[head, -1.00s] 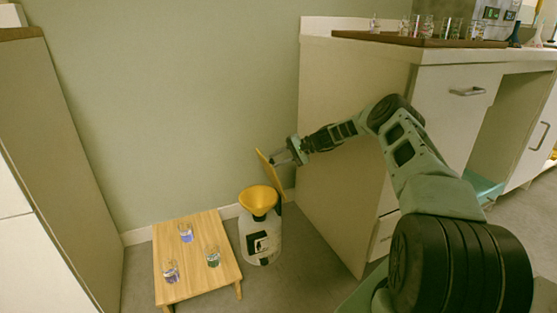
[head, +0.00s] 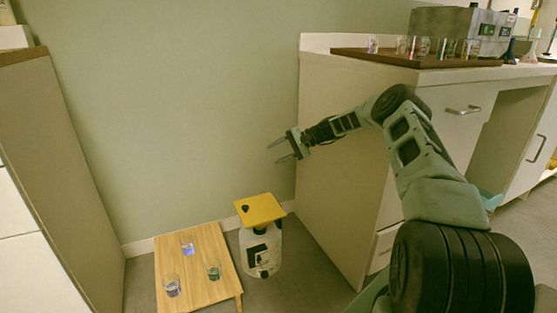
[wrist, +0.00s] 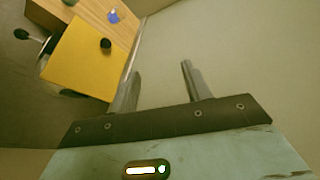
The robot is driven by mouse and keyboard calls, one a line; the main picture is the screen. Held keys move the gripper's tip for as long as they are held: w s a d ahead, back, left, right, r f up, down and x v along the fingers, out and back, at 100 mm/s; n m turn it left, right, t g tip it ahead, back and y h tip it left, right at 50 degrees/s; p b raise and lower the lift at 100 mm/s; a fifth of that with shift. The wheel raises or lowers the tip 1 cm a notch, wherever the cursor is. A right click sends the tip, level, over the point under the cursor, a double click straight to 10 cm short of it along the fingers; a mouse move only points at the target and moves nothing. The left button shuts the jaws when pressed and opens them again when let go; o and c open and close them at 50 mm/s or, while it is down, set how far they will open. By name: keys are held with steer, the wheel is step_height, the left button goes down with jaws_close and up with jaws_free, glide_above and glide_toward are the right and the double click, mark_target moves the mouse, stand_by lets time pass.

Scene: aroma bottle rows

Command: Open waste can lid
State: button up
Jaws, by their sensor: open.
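The waste can (head: 262,252) is a white jug with a dark label, standing on the floor beside the low wooden table. Its yellow square lid (head: 260,209) with a dark knob (head: 245,208) lies flat over the top, and the yellow funnel is hidden. In the wrist view the lid (wrist: 90,58) is at the upper left, with its knob (wrist: 106,43). My gripper (head: 273,153) is open and empty, above the lid and apart from it. In the wrist view its two fingers (wrist: 160,82) show nothing between them.
The low wooden table (head: 208,283) left of the can holds several glass beakers, including one with blue liquid (head: 188,248). A white cabinet (head: 335,150) stands close on the right. Glassware stands on a brown tray (head: 375,56) on top. The wall is behind.

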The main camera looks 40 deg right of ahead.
steer(key=shift+r, duration=0.5)
